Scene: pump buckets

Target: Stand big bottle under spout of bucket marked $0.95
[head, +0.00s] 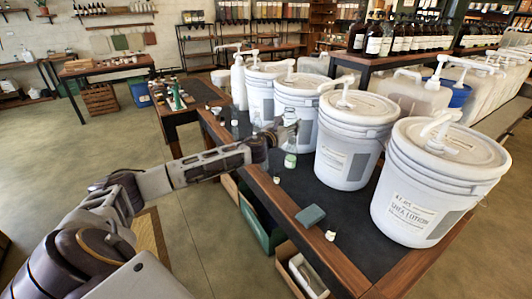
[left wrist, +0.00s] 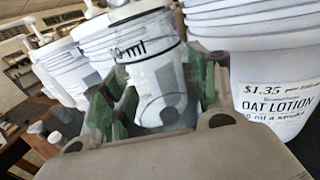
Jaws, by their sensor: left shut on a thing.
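My left gripper (head: 280,131) is shut on a big clear bottle (head: 291,117), beside the row of white pump buckets. In the left wrist view the bottle (left wrist: 162,82), with a dark ring and "ml" print, stands between the green finger pads of my gripper (left wrist: 155,88). Whether its base touches the table is hidden. The bucket beside it (head: 352,148) reads "$1.35 OAT LOTION" in the left wrist view (left wrist: 272,75). The nearest bucket (head: 425,185) reads "SHEA LOTION"; its price is too blurred to read. Two more buckets (head: 297,98) (head: 262,90) stand farther back; no $0.95 mark is legible.
The dark table (head: 345,205) has a wooden edge. A small bottle with a green label (head: 290,160), a small white-capped item (head: 330,236) and a dark green block (head: 310,216) are on it. Free room lies along the table's front strip. Crates stand below.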

